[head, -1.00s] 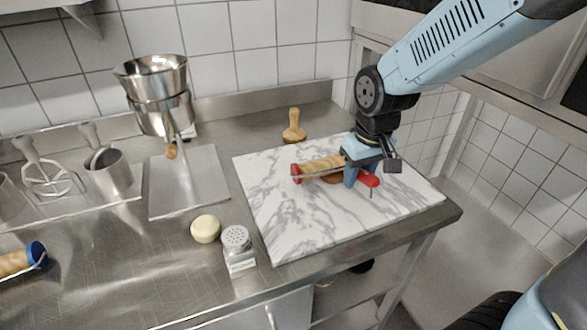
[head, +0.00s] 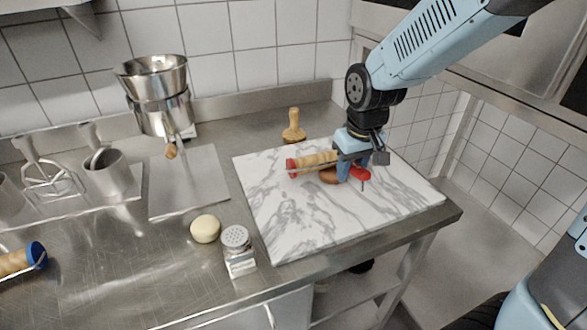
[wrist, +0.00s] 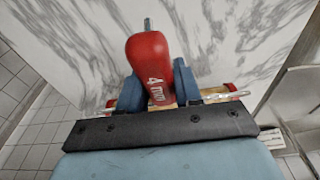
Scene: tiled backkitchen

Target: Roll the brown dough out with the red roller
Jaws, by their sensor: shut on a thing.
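The red roller (head: 315,159), a wooden cylinder with red end and red handle, is over the white marble board (head: 290,225). My gripper (head: 346,172) is shut on its handle. The brown dough (head: 328,176) is a small round piece on the board, just in front of and below the roller, partly hidden by the roller and my fingers. I cannot tell whether the roller touches it.
A pale dough ball (head: 205,229) and a shaker (head: 238,250) stand left of the board. A wooden stamp (head: 293,126) stands behind it. A blue-ended roller (head: 20,261) lies far left. A metal tray (head: 190,180) and steel bowls (head: 152,80) are at the back left. The board's front is clear.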

